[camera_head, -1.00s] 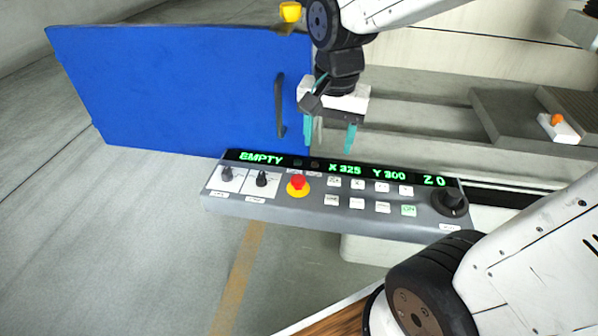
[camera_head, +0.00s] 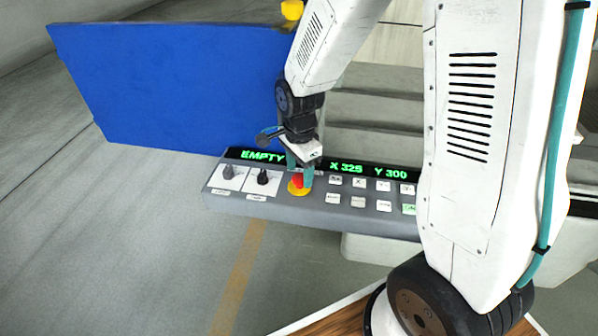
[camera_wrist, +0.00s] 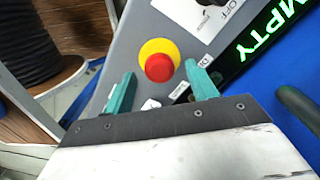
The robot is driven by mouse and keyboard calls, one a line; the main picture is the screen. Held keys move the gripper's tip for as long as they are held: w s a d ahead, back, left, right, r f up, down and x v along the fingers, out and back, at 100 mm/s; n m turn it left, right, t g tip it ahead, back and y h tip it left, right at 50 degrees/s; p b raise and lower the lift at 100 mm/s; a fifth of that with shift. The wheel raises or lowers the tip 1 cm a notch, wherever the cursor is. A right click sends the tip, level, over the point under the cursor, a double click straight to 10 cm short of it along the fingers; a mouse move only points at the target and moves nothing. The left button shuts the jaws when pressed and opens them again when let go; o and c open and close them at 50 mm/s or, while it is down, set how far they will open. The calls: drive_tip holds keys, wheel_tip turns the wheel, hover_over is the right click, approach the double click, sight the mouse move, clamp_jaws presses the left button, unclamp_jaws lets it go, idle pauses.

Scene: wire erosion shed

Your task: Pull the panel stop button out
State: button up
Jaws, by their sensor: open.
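The panel stop button (camera_head: 297,182) is a red knob on a yellow round base, on the sloping face of the grey control panel (camera_head: 280,210). In the wrist view the red button (camera_wrist: 159,68) lies just beyond the fingertips, roughly midway between them. My gripper (camera_head: 299,174) is over the button, its teal fingers apart, one behind and one at the right of the red knob. In the wrist view my gripper (camera_wrist: 158,79) is open and holds nothing. I cannot tell whether a finger touches the button.
Black rotary knobs (camera_head: 263,177) sit left of the button, and white keys (camera_head: 359,183) to its right. A green-lettered display (camera_head: 345,168) runs along the panel top. A blue door (camera_head: 180,90) stands behind. My arm hides the panel's right end.

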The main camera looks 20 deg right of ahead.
sight(299, 176)
drive_tip(key=shift+f, duration=0.55)
clamp_jaws()
drive_tip(key=shift+r, duration=0.65)
unclamp_jaws()
wheel_tip(299, 176, up, 8)
drive_tip(key=shift+f, duration=0.1)
